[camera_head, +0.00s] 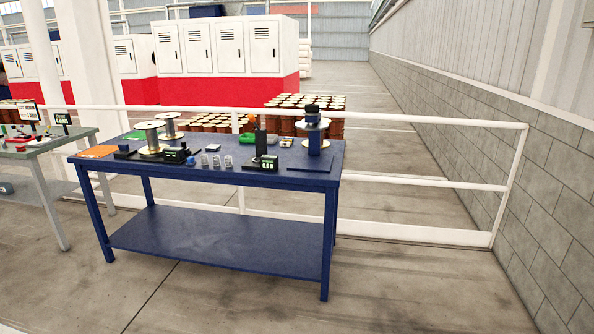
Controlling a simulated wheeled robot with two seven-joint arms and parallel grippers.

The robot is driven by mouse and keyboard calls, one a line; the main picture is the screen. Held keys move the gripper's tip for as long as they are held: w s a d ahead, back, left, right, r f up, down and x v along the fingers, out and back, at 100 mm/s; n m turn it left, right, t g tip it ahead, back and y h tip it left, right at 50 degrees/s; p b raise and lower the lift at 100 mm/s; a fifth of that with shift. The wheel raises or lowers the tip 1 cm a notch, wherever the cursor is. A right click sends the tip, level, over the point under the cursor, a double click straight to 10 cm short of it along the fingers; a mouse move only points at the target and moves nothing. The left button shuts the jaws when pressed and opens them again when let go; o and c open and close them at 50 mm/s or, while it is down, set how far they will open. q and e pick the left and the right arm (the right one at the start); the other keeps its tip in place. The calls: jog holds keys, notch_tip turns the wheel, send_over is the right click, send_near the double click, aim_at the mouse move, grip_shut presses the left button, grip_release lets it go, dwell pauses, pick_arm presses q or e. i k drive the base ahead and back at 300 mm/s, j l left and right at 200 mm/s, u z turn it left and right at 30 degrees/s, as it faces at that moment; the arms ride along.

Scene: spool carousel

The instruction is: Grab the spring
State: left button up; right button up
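No part of my left or right gripper shows in the head view. A blue workbench (210,178) with a lower shelf stands ahead, some distance away. Three small grey pieces stand in a row near its front edge: a left one (204,160), a middle one (216,161) and a right one (228,161). They could be springs, but they are too small to tell. I see no other thing that I can clearly name as a spring.
The bench holds wire spools (150,138), a black device with a green display (265,162) and a blue upright device (313,132). A white railing (430,180) runs behind it. A green table (50,146) stands left. The floor in front is clear.

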aim_at(229, 158)
jog(key=i+l+u, duration=0.1)
jog(key=i+u, duration=0.15)
jog(key=i, duration=0.25)
jog(key=i+l+u, duration=0.25)
jog(key=i, duration=0.2)
jog(key=i+l+u, duration=0.25)
jog(key=i, duration=0.2)
jog(key=j, duration=0.1)
